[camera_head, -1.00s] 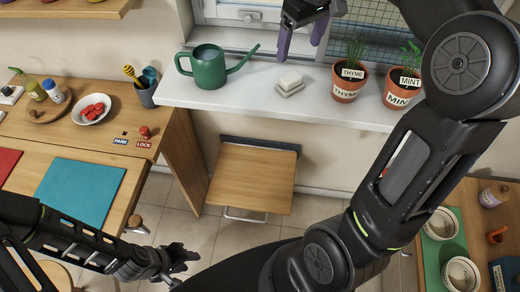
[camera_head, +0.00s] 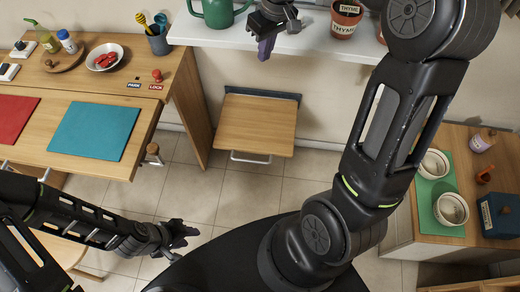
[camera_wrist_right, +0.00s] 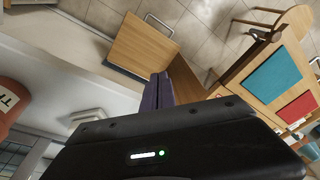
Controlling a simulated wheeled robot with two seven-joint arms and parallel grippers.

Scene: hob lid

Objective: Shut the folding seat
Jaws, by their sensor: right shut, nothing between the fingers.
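The folding seat (camera_head: 256,126) is a square light-wood panel folded down from the wall below the white shelf, with a dark bracket behind and a metal loop at its front. It also shows in the right wrist view (camera_wrist_right: 143,46). My right gripper (camera_head: 265,48) is shut and empty, its purple fingers pointing down at the shelf's front edge, above the seat and apart from it. Its fingers show in the right wrist view (camera_wrist_right: 160,92). My left gripper (camera_head: 182,234) is low at the lower left, away from the seat; its finger opening is unclear.
The white shelf (camera_head: 215,33) holds a green watering can (camera_head: 217,12) and a thyme pot (camera_head: 346,18). A wooden desk (camera_head: 60,86) stands left and a cabinet (camera_head: 402,232) right. The floor before the seat is partly clear; my right arm crosses the right side.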

